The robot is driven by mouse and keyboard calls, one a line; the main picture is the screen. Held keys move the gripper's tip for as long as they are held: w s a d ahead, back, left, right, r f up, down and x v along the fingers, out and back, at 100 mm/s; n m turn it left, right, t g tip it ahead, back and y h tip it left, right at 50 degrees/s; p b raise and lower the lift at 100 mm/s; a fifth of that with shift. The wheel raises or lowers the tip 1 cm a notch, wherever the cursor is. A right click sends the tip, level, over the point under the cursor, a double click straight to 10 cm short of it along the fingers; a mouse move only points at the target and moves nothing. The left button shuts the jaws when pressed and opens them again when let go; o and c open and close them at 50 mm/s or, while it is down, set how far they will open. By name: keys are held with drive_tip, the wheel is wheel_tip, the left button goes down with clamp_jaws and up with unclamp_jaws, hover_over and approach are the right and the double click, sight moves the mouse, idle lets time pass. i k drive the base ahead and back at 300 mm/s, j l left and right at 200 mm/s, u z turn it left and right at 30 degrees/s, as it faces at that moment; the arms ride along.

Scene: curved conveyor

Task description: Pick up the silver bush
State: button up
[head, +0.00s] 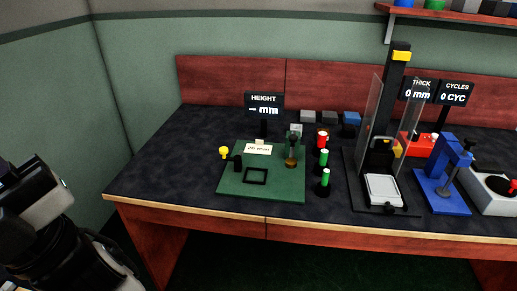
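I cannot single out the silver bush with certainty at this size. Possible matches are a small light grey piece (296,130) at the back of the green fixture plate (229,185), and two grey blocks (307,116) in a row behind it. The green plate lies on the dark bench top and carries a gauge stand (291,153), a black square frame and a paper label. Part of my arm, black and grey, shows at the lower left, off the bench. No gripper fingers can be made out, and nothing held is visible.
Black posts with green and red tops (324,179) stand right of the plate. Further right are a tall press with clear guards (383,190), a blue clamp stand (441,182) and a red box. A shelf (455,17) holds coloured items. The bench's left end (160,165) is clear.

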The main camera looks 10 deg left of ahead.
sight(293, 127)
drive_tip(key=i+l+u, duration=0.1)
drive_tip(key=l, duration=0.3)
drive_tip(key=i+l+u, duration=0.15)
drive_tip(key=l, duration=0.25)
drive_tip(key=i+l+u, duration=0.1)
drive_tip(key=l, duration=0.35)
drive_tip(key=i+l+u, duration=0.15)
drive_tip(key=l, duration=0.3)
